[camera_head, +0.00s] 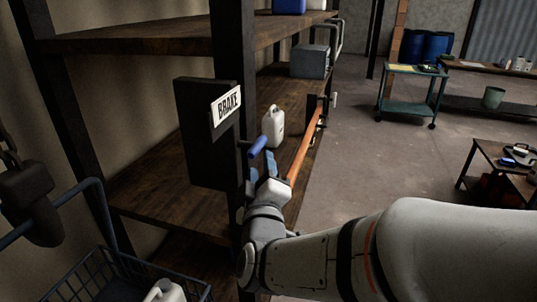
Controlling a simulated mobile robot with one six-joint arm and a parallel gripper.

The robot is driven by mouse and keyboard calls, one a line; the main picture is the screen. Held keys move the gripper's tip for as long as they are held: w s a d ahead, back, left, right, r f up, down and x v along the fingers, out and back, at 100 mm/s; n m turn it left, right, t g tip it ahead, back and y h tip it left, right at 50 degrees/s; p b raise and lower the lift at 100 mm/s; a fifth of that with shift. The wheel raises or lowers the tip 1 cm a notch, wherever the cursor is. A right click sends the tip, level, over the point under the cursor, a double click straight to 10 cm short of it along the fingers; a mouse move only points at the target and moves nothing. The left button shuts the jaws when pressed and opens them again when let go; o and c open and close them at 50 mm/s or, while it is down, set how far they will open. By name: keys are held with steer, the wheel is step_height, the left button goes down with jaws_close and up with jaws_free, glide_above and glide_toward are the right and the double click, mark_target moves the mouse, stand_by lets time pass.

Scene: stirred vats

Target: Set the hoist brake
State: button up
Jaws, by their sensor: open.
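A dark box with a white BRAKE sign (226,103) is fixed to the black rack post at centre left. A blue handle (257,146) sticks out from the right side of the box, below the sign, angled up to the right. My gripper (263,164) is just below and right of the handle, with its blue fingers pointing up towards it. The jaws are open. A small gap seems to lie between the fingers and the handle, but I cannot tell whether they touch. My arm comes in from the lower right.
An orange bar (304,146) runs along the shelf's front edge behind my gripper. A white jug (273,126) and a grey box (310,61) stand on the wooden shelf. A wire basket (75,283) is at lower left. The floor (385,165) to the right is clear up to a teal cart (411,104).

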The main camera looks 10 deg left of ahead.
mark_target(259, 147)
steer(key=shift+t, duration=0.4)
steer(key=p+x, duration=0.1)
steer(key=x, duration=0.6)
steer(key=shift+a+r, duration=0.1)
steer(key=shift+a, duration=0.15)
steer(key=shift+c, duration=0.3)
jaws_close()
